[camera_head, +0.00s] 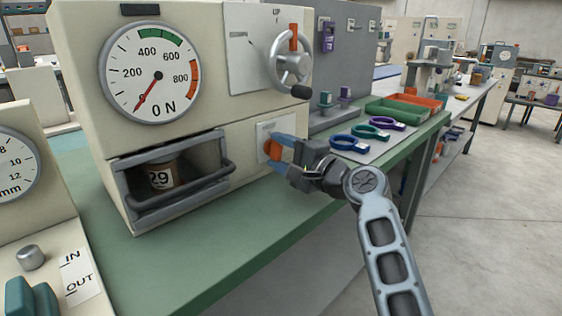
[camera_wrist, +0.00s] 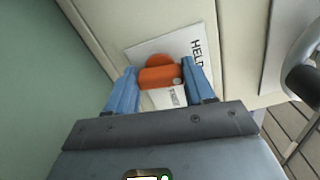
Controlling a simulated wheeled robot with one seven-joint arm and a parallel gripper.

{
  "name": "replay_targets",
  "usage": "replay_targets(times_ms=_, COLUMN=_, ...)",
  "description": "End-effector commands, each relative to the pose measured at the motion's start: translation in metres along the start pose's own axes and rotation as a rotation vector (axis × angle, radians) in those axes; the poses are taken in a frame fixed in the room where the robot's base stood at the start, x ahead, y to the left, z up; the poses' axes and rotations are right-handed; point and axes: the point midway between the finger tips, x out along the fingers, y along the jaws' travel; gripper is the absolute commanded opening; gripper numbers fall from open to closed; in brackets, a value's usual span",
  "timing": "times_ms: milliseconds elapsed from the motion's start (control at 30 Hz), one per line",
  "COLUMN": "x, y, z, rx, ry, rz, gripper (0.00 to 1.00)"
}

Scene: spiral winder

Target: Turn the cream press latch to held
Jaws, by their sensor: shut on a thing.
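The cream press (camera_head: 85,95) stands on the green bench, with a round force dial whose red needle points near 0. Its orange latch (camera_head: 273,149) sits on a white plate low on the right of the front. My gripper (camera_head: 281,152) is shut on the latch, with a blue finger on either side. The wrist view shows the orange latch (camera_wrist: 160,77) between the two blue fingers, beside the word HELD on the plate (camera_wrist: 192,42). A second label lies partly hidden under the latch, and I cannot read it.
A handwheel (camera_head: 291,63) with a dark knob sits above the latch. A barred drawer (camera_head: 175,180) holding a weight marked 29 is to the left. Several ring-shaped tools (camera_head: 366,132) and green and orange trays (camera_head: 400,112) lie to the right.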

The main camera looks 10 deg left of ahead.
Motion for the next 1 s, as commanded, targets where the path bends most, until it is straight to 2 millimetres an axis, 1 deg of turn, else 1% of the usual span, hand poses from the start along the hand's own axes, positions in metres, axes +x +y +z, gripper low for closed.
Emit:
replay_targets(times_ms=33, x=-0.0003, y=0.0051, z=-0.0005, rx=-0.028, ry=-0.001, rz=0.003, gripper=0.23)
replay_targets(times_ms=200, x=-0.0004, y=0.0041, z=-0.0005, rx=-0.111, ry=-0.001, rz=0.002, gripper=0.23)
replay_targets(times_ms=400, x=-0.0003, y=0.0034, z=-0.0005, rx=-0.165, ry=-0.001, rz=0.003, gripper=0.23)
replay_targets(times_ms=900, x=-0.0002, y=0.0029, z=-0.0001, rx=-0.184, ry=-0.001, rz=0.004, gripper=0.23)
replay_targets(times_ms=933, x=-0.0002, y=0.0029, z=-0.0001, rx=-0.184, ry=-0.001, rz=0.004, gripper=0.54)
replay_targets(times_ms=1000, x=-0.0002, y=0.0028, z=-0.0001, rx=-0.183, ry=-0.001, rz=0.004, gripper=0.61)
